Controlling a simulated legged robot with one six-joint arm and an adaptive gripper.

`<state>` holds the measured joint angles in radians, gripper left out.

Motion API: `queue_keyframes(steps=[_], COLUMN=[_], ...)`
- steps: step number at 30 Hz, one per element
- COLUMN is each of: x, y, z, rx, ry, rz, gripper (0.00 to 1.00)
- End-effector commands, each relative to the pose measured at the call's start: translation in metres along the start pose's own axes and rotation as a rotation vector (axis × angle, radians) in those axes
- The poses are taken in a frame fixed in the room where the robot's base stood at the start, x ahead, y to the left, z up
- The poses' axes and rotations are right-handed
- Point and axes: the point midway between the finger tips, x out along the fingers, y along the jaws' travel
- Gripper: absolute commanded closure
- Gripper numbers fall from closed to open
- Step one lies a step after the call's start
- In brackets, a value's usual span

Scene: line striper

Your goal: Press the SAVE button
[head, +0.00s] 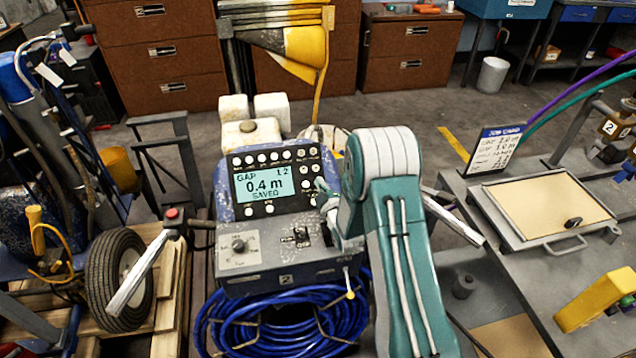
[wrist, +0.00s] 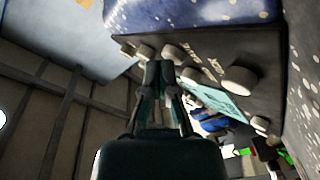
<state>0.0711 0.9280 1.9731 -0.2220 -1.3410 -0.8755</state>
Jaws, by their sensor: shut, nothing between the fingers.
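The striper's control console (head: 262,230) faces me in the head view. Its display (head: 262,184) reads "GAP", "1.2", "0.4 m" and "SAVED". Round buttons run above the display, below it and down its right side. I cannot read which one is SAVE. I cannot tell whether the tips touch one. Part of the display (wrist: 217,101) shows beside the fingers.
A job card (head: 496,148) stands on the bench at right, behind a shallow tray (head: 545,238). Handlebars with pale grips (head: 137,275) flank the console. A blue hose coil (head: 285,325) hangs below it. A wheel (head: 117,279) stands at left.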

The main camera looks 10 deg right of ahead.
Motion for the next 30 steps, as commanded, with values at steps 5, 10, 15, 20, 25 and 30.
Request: queue_keyframes(steps=[5, 10, 15, 20, 25, 30], x=[0.000, -0.004, -0.010, -0.013, -0.012, -0.018], y=[0.000, 0.003, 0.008, 0.009, 0.009, 0.015], z=[0.000, -0.003, -0.007, -0.008, -0.008, -0.014], rx=[0.000, 0.000, 0.000, 0.000, 0.000, 0.000], ry=[-0.001, -0.001, 0.000, -0.001, 0.000, 0.001], rz=[0.000, 0.000, 0.001, 0.000, 0.000, 0.001], gripper=[1.00, 1.00, 1.00, 1.00, 1.00, 1.00])
